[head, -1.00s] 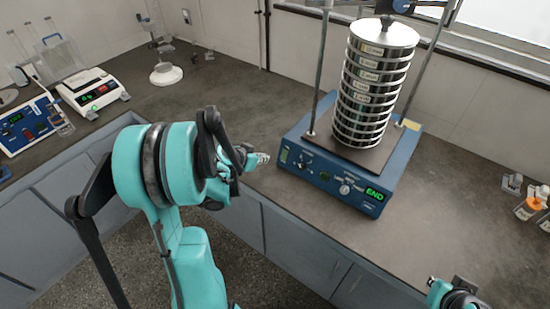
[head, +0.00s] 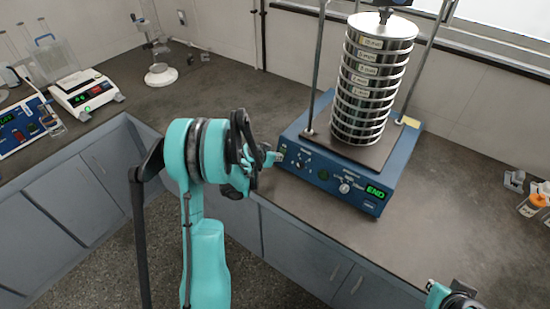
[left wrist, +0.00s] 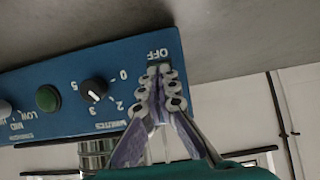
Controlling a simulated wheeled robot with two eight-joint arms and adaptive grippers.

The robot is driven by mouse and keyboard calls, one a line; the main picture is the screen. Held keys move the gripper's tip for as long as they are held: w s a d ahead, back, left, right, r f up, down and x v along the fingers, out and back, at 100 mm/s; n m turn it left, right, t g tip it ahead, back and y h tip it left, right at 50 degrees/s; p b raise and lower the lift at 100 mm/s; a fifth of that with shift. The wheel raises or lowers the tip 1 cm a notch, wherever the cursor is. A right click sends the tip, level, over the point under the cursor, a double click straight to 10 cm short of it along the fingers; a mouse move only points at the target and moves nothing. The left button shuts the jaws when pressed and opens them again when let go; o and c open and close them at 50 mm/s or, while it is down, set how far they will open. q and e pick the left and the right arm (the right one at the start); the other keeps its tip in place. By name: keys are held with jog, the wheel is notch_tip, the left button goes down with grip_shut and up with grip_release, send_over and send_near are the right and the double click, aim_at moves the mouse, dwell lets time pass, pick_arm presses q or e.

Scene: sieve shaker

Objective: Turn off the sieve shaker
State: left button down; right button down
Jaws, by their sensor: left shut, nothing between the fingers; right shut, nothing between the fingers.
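The sieve shaker (head: 395,172) is a blue box on the bench with a tall stack of metal sieves (head: 372,80). Its lit green display (head: 376,192) reads END. My left gripper (head: 277,157) is shut and empty at the left end of the shaker's front panel. In the left wrist view, the panel (left wrist: 110,62) appears upside down. The shut left fingertips (left wrist: 160,72) are right at the switch marked OFF (left wrist: 158,54) and partly hide it; I cannot tell whether they touch. My right gripper (head: 432,286) is shut and empty at the bottom right, partly cut off.
The panel also carries a black minutes dial (left wrist: 93,92) and a green button (left wrist: 47,98). A white device (head: 88,93) and a blue device (head: 18,125) stand on the bench at the left. Small containers (head: 532,200) stand at the right edge.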

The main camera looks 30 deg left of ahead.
pick_arm(q)
jog(key=shift+w+f+b, duration=0.15)
jog(key=shift+f+b, duration=0.25)
jog(key=shift+b, duration=0.15)
jog(key=shift+r+p, duration=0.6)
jog(key=shift+r, duration=0.35)
